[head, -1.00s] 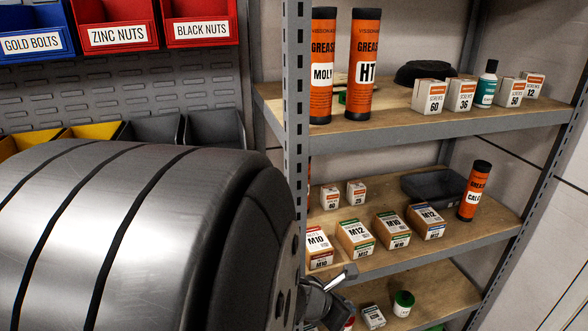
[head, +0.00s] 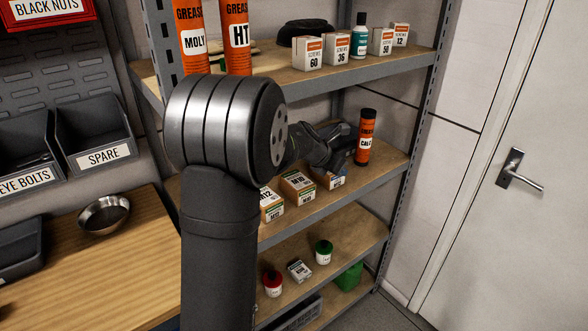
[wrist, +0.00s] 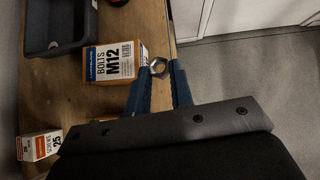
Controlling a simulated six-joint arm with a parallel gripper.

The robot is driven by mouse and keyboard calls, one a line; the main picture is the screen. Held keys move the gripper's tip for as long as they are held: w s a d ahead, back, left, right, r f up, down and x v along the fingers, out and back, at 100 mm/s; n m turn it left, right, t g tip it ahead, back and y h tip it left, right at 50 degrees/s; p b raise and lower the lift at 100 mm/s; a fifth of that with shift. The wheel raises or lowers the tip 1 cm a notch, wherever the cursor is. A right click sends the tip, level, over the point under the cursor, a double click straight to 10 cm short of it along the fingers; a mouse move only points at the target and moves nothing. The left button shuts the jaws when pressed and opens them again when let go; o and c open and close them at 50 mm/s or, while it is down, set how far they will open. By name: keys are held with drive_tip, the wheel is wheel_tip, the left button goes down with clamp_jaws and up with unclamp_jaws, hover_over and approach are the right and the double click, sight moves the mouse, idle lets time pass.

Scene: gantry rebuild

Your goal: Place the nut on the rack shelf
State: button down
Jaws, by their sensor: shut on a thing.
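The nut (wrist: 159,68) is a small grey metal hexagon in the wrist view. My gripper (wrist: 158,72) is shut on it, with the nut between the tips of its two blue fingers. The nut is beside the Bolts M12 box (wrist: 112,63), near the edge of the wooden shelf (wrist: 152,20). I cannot tell whether it touches the shelf. In the head view my gripper (head: 345,142) is over the middle shelf (head: 384,177) of the grey rack, left of the orange grease tube (head: 366,138). The nut does not show clearly there.
A dark bin (wrist: 58,25) and a Screws 25 box (wrist: 40,146) share the shelf. More boxes (head: 298,186) line its front in the head view. The upper shelf (head: 385,61) is close above. A rack upright (head: 412,110) stands at the right.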

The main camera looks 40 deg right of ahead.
drive_tip(key=d+r, duration=0.5)
drive_tip(key=d, duration=0.2)
drive_tip(key=w+a+f+n+t, duration=0.1)
drive_tip(key=w, duration=0.2)
drive_tip(key=w+a+f+n+t, duration=0.1)
drive_tip(key=w+n, duration=0.1)
drive_tip(key=w, duration=0.2)
drive_tip(key=w+a+f+n+t+y, duration=0.1)
drive_tip(key=w, duration=0.2)
drive_tip(key=shift+w+a+n, duration=0.1)
drive_tip(key=shift+w+n, duration=0.1)
drive_tip(key=shift+n, duration=0.1)
drive_tip(key=shift+w+a+f+t, duration=0.2)
drive_tip(key=shift+w+t, duration=0.2)
drive_tip(key=shift+w, duration=0.2)
drive_tip(key=w+a+f, duration=0.1)
drive_tip(key=w+f, duration=0.1)
drive_tip(key=w, duration=0.1)
drive_tip(key=w+a+f, duration=0.1)
drive_tip(key=w+f, duration=0.1)
drive_tip(key=w, duration=0.2)
drive_tip(key=w+a+f, duration=0.1)
drive_tip(key=w+f, duration=0.1)
drive_tip(key=w, duration=0.2)
drive_tip(key=shift+a+f, duration=0.1)
drive_tip(key=shift+f, duration=2.35)
drive_tip(key=shift+f, duration=0.2)
drive_tip(key=c, duration=1.3)
unclamp_jaws()
drive_tip(key=shift+o, duration=0.2)
